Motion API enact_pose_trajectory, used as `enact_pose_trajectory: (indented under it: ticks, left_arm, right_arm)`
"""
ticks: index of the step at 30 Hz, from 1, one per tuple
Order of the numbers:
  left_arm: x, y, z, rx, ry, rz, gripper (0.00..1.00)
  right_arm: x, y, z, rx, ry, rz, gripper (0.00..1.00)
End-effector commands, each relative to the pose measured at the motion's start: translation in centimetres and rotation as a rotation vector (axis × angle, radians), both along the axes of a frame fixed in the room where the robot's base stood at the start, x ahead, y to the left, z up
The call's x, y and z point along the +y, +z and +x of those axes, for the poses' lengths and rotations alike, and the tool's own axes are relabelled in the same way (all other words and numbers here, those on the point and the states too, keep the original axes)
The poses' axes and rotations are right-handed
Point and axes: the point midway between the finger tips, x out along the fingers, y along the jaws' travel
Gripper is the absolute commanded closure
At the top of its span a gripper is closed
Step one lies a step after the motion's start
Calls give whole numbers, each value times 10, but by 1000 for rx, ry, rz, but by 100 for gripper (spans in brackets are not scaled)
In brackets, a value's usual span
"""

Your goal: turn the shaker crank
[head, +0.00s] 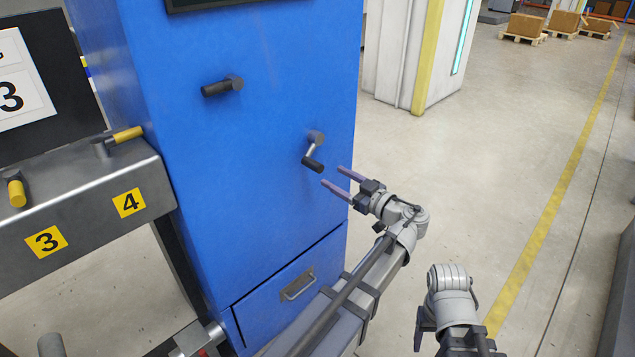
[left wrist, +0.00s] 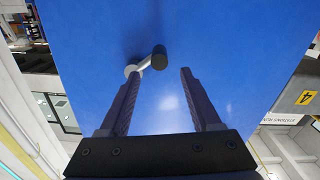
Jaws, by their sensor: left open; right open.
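A crank with a grey arm and black grip (head: 314,164) sticks out of the front of a blue cabinet (head: 260,190). In the left wrist view the grip (left wrist: 159,57) shows beyond and between the open fingertips (left wrist: 161,73), the hub lying near the left finger. My right gripper (head: 425,322) shows only in part, low in the head view, away from the cabinet; it is open.
A dark handle (head: 218,88) sticks out higher up on the cabinet. A drawer with a pull (head: 297,285) sits below. At left is a grey rail with yellow-gripped levers (head: 126,135) and number labels (head: 129,202).

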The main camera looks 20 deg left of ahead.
Motion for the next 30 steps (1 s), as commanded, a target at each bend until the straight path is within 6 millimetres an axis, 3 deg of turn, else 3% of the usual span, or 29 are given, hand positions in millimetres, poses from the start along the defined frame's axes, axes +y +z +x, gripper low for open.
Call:
enact_pose_trajectory:
  ticks: [8, 21, 30]
  left_arm:
    - [6, -1, 4, 9, 5, 12, 36]
    - [63, -1, 25, 8, 5, 11, 36]
    - [74, -1, 28, 8, 3, 11, 36]
  right_arm:
    - [0, -3, 0, 0, 0, 0, 36]
    - [0, -3, 0, 0, 0, 0, 36]
    - [0, -3, 0, 0, 0, 0, 36]
